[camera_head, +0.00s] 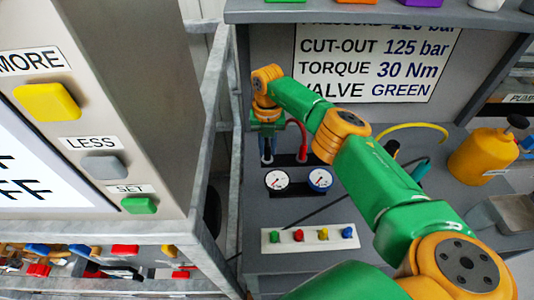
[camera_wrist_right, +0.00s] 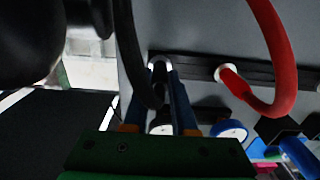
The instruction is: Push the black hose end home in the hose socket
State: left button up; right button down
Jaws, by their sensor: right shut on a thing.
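My right gripper (camera_head: 267,148) is at the left end of the dark socket strip (camera_head: 288,160) in the head view. In the right wrist view, its two blue fingers (camera_wrist_right: 163,80) point at the strip. They are shut on the black hose (camera_wrist_right: 130,55), which loops up between and past them. The hose socket (camera_wrist_right: 159,61) shows as a pale ring right at the fingertips. The hose end is at or close to this socket, but the fingers hide it, and I cannot tell how deep it sits. My left gripper is in neither view.
A red hose (camera_wrist_right: 278,60) stands in the neighbouring socket, close to the right of my fingers. Two round gauges (camera_head: 277,180) (camera_head: 320,179) lie in front. A white strip with coloured knobs (camera_head: 311,238) is nearer. A yellow can (camera_head: 481,155) stands at right.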

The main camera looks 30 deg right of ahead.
aim_at(268, 146)
jog(key=shift+r, duration=0.15)
notch_tip(268, 146, up, 6)
jog(key=p, duration=0.5)
jog(key=shift+p, duration=0.3)
dwell(0.3)
